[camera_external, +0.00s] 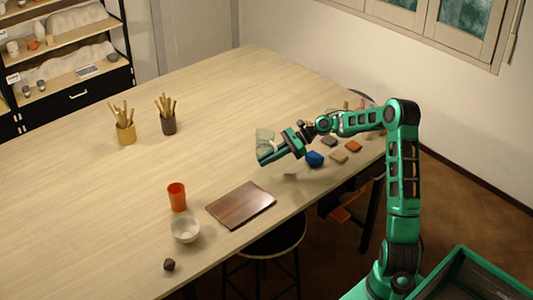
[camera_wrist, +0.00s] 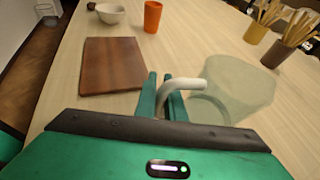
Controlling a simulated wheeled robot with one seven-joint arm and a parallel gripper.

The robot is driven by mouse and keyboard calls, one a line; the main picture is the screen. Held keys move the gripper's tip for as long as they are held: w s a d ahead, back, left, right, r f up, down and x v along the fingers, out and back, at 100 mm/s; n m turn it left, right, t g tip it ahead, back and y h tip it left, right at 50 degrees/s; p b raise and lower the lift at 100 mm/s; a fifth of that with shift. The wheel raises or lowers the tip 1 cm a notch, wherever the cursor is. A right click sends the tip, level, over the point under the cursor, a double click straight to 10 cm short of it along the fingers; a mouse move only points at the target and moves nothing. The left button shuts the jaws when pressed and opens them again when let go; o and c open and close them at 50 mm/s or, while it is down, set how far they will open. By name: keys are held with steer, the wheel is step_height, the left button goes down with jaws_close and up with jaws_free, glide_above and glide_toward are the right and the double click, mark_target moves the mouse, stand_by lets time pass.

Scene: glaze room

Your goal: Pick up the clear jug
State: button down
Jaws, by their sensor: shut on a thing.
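The clear jug is a see-through, faintly greenish vessel with a pale curved handle. In the external view the jug (camera_external: 264,136) is at the tip of my gripper (camera_external: 272,153), over the right part of the table, and it appears raised above the tabletop. In the wrist view the jug (camera_wrist: 240,85) is tilted and lies right of my gripper (camera_wrist: 163,92). The two green fingers are shut on its handle (camera_wrist: 187,83). Part of the handle is hidden between the fingers.
A brown board (camera_external: 241,205), an orange cup (camera_external: 177,196), a pale bowl (camera_external: 185,229) and a dark lump (camera_external: 169,265) are near the front edge. Two tool pots (camera_external: 126,133) (camera_external: 168,123) stand farther back. A blue lump (camera_external: 314,159) and several tiles (camera_external: 353,146) lie right. The middle is clear.

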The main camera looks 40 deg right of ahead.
steer(key=s+a+r, duration=0.5)
steer(key=a+r, duration=0.1)
steer(key=a, duration=0.4)
steer(key=shift+s+r, duration=0.2)
steer(key=shift+r, duration=0.15)
stand_by(0.4)
stand_by(2.4)
